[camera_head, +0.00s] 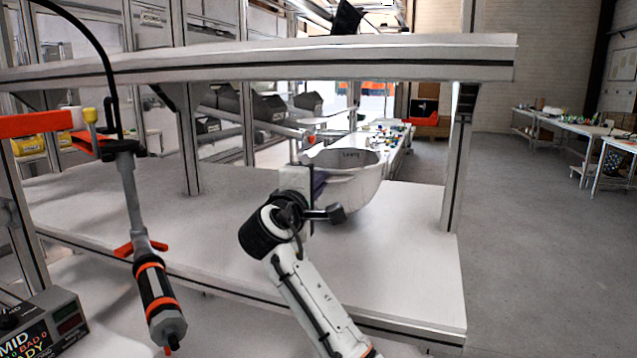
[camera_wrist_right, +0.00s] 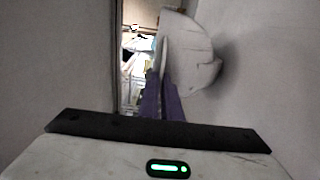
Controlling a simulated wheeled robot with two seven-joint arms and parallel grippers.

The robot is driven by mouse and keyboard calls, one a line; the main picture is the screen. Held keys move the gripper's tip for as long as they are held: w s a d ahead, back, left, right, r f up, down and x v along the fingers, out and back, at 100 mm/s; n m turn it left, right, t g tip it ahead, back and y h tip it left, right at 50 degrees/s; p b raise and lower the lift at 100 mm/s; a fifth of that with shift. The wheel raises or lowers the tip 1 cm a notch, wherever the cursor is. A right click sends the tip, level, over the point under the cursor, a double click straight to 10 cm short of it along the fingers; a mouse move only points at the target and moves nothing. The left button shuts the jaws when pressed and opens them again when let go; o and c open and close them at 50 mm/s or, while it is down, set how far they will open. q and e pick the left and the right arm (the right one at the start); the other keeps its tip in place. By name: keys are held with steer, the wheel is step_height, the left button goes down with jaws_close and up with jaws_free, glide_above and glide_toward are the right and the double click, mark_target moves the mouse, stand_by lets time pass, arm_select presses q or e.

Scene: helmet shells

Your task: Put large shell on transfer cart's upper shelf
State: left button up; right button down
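The large shell (camera_head: 347,179) is a white bowl, open side up, with dark lettering inside its rim. It is over the white lower board (camera_head: 403,262) of a bench frame; I cannot tell whether it rests there. My right gripper (camera_head: 318,182) is at the shell's near left side, mostly hidden behind my wrist. In the right wrist view, its purple fingers (camera_wrist_right: 161,92) are close together around the rim of the shell (camera_wrist_right: 198,62). My left gripper is not in view. I cannot make out a transfer cart for certain.
A long upper board (camera_head: 300,58) spans above the shell, with a metal post (camera_head: 452,165) at right. A hanging screwdriver (camera_head: 155,290) and a display box (camera_head: 48,325) are at left. Tables (camera_head: 560,128) stand far right; the floor (camera_head: 545,240) there is clear.

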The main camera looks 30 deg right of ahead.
steer(key=shift+r, duration=0.15)
steer(key=c, duration=2)
jaws_free()
steer(key=shift+f, duration=0.2)
